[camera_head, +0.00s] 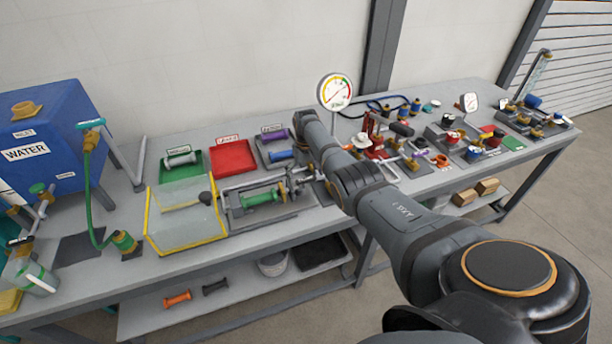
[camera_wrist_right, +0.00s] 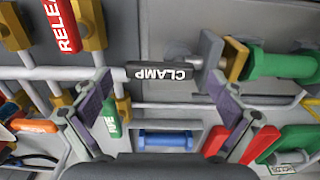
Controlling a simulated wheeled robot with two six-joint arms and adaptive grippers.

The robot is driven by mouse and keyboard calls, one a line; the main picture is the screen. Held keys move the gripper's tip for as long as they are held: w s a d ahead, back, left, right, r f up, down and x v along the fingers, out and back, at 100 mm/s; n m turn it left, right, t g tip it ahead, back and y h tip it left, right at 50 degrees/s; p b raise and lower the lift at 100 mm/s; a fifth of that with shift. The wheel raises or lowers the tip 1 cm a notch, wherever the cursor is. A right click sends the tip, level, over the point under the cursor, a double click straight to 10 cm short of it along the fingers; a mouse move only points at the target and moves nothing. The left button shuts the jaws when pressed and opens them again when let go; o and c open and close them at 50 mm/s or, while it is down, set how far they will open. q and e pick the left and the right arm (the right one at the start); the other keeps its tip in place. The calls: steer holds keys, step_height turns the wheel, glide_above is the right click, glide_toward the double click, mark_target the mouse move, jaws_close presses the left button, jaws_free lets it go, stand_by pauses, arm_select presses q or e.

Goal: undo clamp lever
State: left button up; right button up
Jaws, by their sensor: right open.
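The clamp lever (camera_wrist_right: 163,73) is a black handle marked CLAMP on a metal rod, upside down in the right wrist view. My right gripper (camera_wrist_right: 160,82) is open, with one finger on each side of the handle and the handle near the fingertips. No contact shows, and the depth between them is unclear. In the head view my right arm reaches over the bench from the right and hides most of the clamp area. A green cylinder (camera_head: 262,197) lies in the fixture beside it; it also shows in the wrist view (camera_wrist_right: 282,66). My left gripper is out of view.
A red RELEASE handle (camera_wrist_right: 62,25) on brass posts stands close by. A clear yellow-edged guard (camera_head: 188,228) is left of the fixture. Green (camera_head: 188,158) and red (camera_head: 232,156) trays lie behind it. A gauge (camera_head: 335,92) rises beyond my arm.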

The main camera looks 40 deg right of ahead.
mark_target(306, 179)
steer(key=shift+r, duration=0.1)
step_height(306, 179, up, 12)
stand_by(0.4)
stand_by(0.3)
